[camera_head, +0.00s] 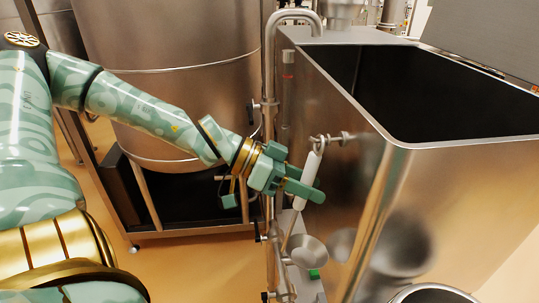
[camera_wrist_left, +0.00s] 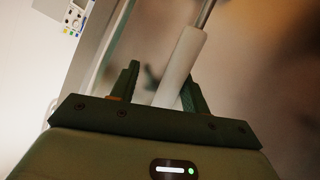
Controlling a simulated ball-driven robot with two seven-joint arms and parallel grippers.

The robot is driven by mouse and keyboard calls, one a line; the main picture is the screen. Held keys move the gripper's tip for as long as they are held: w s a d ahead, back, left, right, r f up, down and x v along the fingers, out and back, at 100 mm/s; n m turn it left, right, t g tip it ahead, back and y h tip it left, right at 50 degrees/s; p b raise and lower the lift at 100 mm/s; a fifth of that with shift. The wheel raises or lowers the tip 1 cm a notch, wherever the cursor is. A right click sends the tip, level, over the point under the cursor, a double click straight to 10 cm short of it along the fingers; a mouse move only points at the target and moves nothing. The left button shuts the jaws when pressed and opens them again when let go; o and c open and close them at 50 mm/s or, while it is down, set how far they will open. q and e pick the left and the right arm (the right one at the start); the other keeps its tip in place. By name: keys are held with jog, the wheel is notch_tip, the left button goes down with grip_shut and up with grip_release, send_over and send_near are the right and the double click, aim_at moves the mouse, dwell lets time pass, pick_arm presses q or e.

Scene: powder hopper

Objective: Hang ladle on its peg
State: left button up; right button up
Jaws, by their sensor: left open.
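The ladle has a white handle (camera_head: 311,168), a thin steel shaft below it and a round steel bowl (camera_head: 308,251) at the bottom. It stands nearly upright, slightly tilted, along the hopper's side. Its top end meets the steel peg (camera_head: 331,138) on the hopper wall; I cannot tell whether it is hooked over it. My left gripper (camera_head: 304,185) is open, with its fingers at the lower part of the handle. In the left wrist view the white handle (camera_wrist_left: 183,62) runs between the open fingers (camera_wrist_left: 163,88). My right gripper is not in view.
The steel hopper (camera_head: 399,165) with its dark open top fills the right. A vertical pipe (camera_head: 269,75) with valves rises close beside my gripper. A large steel tank (camera_head: 180,40) stands behind my arm. Another round steel vessel (camera_head: 433,292) is at the bottom right.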

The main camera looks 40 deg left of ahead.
pick_arm(q)
jog(key=p+v, duration=0.2)
jog(key=v, duration=1.4)
jog(key=shift+a, duration=0.15)
